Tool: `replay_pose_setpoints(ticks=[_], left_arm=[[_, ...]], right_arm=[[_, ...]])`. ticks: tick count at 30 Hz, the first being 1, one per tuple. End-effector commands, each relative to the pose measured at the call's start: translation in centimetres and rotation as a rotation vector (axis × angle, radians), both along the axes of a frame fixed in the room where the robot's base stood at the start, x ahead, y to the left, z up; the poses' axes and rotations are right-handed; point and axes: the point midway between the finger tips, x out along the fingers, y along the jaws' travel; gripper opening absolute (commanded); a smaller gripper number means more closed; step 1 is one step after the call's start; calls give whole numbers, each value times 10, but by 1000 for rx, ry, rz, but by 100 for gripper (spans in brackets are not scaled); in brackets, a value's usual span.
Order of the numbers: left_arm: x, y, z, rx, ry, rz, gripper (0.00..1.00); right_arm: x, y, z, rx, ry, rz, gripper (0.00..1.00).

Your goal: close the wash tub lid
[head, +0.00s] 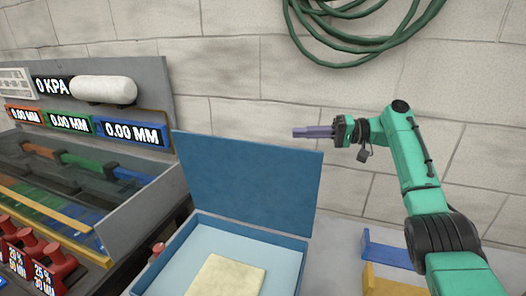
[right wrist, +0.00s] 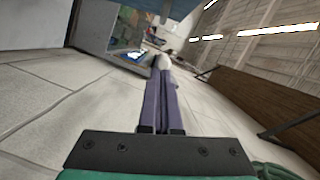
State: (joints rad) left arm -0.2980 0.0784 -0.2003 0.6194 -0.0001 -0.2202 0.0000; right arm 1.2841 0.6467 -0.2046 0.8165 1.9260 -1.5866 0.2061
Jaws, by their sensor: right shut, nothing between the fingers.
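The wash tub (head: 303,243) is a blue open box with a pale inside, low in the middle of the head view. Its blue lid (head: 248,178) stands up, open, along the tub's back edge. A cream-coloured block or cloth (head: 228,277) lies inside the tub. My right gripper (head: 296,132) is shut and empty, its purple fingers pointing left near the lid's top right corner. I cannot tell whether they touch the lid. The closed fingers also show in the right wrist view (right wrist: 163,72). My left gripper is not in view.
A bench rig with numbered displays (head: 133,132), a white cylinder (head: 104,89) and red knobs (head: 52,260) stands left of the tub. Blue (head: 385,250) and yellow (head: 388,283) brackets lie at the right. A coiled green hose (head: 365,35) hangs on the block wall behind.

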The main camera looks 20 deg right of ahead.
Motion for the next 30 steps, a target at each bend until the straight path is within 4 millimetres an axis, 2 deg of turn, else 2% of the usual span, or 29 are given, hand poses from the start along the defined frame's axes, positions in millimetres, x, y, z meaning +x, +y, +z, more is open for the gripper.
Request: replay_pose_setpoints(ticks=[5, 17, 24, 30], left_arm=[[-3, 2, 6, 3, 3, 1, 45], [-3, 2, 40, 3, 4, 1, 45], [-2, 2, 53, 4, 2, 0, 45], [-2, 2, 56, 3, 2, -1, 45]], right_arm=[[5, 14, 1, -2, 0, 2, 0], [36, 94, -2, 0, 2, 3, 0], [14, 107, -15, -3, 1, -2, 0], [5, 114, -20, 0, 1, -1, 0]])
